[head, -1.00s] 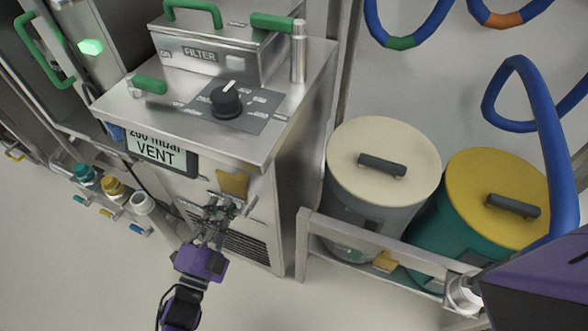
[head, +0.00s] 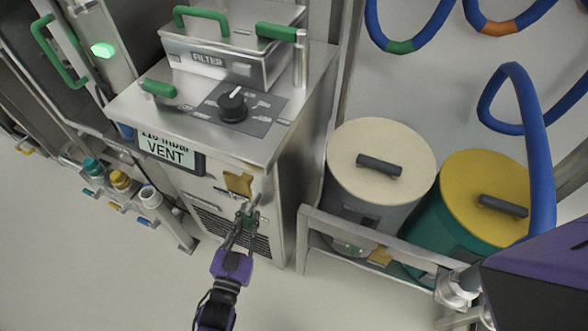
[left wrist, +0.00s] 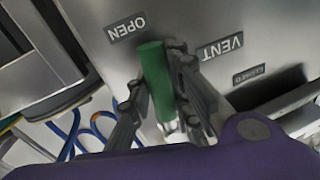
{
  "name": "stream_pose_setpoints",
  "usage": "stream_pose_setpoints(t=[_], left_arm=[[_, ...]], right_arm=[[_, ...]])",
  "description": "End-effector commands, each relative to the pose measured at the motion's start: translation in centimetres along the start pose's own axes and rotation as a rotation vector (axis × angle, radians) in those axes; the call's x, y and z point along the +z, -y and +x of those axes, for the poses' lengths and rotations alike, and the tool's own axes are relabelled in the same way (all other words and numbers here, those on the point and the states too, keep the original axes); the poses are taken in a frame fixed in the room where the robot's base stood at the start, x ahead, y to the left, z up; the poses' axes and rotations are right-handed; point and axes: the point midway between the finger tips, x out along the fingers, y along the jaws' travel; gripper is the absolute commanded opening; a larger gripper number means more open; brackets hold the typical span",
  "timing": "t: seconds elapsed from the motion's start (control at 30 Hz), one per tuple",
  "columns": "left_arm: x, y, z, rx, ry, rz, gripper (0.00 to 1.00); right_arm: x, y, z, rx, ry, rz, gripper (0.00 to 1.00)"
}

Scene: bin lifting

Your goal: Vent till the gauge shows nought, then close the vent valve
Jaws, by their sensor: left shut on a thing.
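The gauge display (head: 167,152) on the front of the metal cabinet shows "VENT". Its upper line, in mbar, is partly cut off by the cabinet top's edge and seems to read about 110. The vent valve's green handle (left wrist: 155,80) is between the jaws of my left gripper (left wrist: 165,100), which is shut on it. The handle stands between the OPEN label (left wrist: 126,27) and the VENT label (left wrist: 220,47). In the head view my left gripper (head: 245,222) is at the cabinet front, below a yellow tag (head: 238,183). My right gripper is out of view.
A black selector knob (head: 232,104) and a filter box (head: 225,60) are on the cabinet top. Two lidded drums, cream (head: 380,160) and yellow (head: 495,195), stand right behind a metal rail (head: 370,240). A blue hose (head: 530,130) hangs near them. Floor at lower left is clear.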

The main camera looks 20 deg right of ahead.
Motion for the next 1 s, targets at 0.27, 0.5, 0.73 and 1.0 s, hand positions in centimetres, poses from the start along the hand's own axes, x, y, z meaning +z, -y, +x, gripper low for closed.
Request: stream_pose_setpoints(t=[0.27, 0.5, 0.73, 1.0], left_arm=[[0.1, -0.87, -0.31, 0.001, 0.026, -0.11, 0.0], [0.14, -1.14, -0.36, 0.001, 0.033, -0.143, 0.0], [0.17, -1.21, -0.38, 0.001, 0.034, -0.148, 0.0], [0.12, -1.22, -0.34, 0.002, 0.033, -0.146, 0.36]], right_arm=[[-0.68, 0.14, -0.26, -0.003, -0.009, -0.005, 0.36], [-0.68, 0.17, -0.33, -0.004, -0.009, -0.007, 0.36], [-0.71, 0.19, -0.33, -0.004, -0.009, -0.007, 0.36], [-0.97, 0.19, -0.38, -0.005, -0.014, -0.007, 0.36]])
